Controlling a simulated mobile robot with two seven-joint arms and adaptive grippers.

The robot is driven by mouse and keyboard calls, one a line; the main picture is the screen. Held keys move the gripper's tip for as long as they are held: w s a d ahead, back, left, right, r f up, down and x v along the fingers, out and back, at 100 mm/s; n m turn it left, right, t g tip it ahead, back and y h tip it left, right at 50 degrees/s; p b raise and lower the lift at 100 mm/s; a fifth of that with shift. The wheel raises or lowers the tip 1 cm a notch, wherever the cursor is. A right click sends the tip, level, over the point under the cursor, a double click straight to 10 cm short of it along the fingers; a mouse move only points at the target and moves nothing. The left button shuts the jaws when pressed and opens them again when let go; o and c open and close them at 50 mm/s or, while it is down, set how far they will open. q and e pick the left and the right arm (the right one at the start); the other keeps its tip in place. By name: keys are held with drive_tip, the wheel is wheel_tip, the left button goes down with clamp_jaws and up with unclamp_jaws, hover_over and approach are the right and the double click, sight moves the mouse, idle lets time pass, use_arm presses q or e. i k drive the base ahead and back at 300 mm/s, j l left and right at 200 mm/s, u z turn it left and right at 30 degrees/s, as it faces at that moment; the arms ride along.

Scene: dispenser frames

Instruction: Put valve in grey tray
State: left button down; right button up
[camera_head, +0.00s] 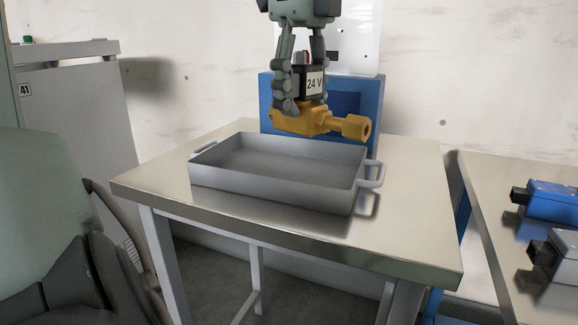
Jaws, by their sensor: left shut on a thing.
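The valve (294,121) has a brass-coloured body with a hex end at the right and a black "24 V" coil on top. My left gripper (298,95) comes down from the top of the picture and is shut on the valve around its coil. The valve is held in the air, showing over the back edge of the grey tray. The grey tray (270,191) is a shallow rectangular pan with a handle at each end, standing on the metal table. The part of its inside that shows is empty. My right gripper is not clearly in view.
The metal table (418,210) has bare room around the tray. A blue panel (266,98) stands behind the tray. A second table at the right holds a blue device (553,201) and a grey one (556,256). A grey cabinet (75,115) stands at the left.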

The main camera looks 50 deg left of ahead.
sight(277, 172)
drive_tip(key=j+z, duration=0.1)
drive_tip(key=j, duration=1.2)
